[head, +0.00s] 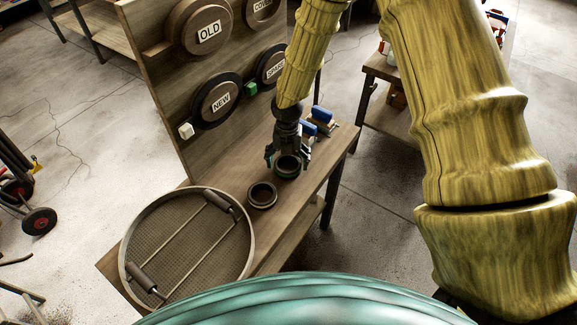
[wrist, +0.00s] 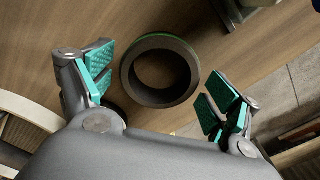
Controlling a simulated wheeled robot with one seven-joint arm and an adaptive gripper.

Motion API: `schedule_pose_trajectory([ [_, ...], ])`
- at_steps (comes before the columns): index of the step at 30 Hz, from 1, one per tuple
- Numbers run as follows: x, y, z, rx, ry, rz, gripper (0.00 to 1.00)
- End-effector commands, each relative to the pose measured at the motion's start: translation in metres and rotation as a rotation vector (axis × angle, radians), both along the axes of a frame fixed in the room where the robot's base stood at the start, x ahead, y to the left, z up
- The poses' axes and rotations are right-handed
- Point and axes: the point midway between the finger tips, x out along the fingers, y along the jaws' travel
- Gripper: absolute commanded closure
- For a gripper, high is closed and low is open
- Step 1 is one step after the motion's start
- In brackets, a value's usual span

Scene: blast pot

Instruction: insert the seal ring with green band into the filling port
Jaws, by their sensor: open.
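A thick dark seal ring with a green band near its upper edge (wrist: 128,76) lies flat on the wooden bench in the wrist view. It also shows under my gripper in the head view (head: 288,175). My gripper (wrist: 158,76) is open, with its teal-padded fingers to the left and right of the ring and apart from it. In the head view my gripper (head: 287,156) points down above the bench. I cannot make out the filling port in either view.
A second dark ring (head: 262,206) lies left of the banded one. A round mesh sieve (head: 158,242) covers the bench's left end. A wooden board (head: 165,100) with labelled rings stands behind. Blue-topped items (head: 321,114) lie behind right. A teal curved surface (head: 300,300) fills the lower edge.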

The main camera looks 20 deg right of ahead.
Motion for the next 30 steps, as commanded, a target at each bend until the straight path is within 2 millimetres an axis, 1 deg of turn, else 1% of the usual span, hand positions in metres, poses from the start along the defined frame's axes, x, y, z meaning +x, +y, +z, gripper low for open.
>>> schedule_pose_trajectory([
  [3,0.000,0.000,0.001,0.000,0.000,0.000,0.11],
  [5,0.000,0.000,0.001,0.000,0.000,0.000,0.22],
  [6,0.000,0.000,0.001,0.000,0.000,0.000,0.29],
  [8,0.000,0.000,0.001,0.000,0.000,0.000,0.40],
  [9,0.000,0.000,0.000,0.000,0.000,0.000,0.44],
  [14,0.000,0.000,0.001,0.000,0.000,-0.001,0.44],
  [17,0.000,0.000,0.005,0.000,0.000,-0.001,0.44],
  [30,0.000,0.000,0.032,0.001,0.000,-0.001,0.44],
])
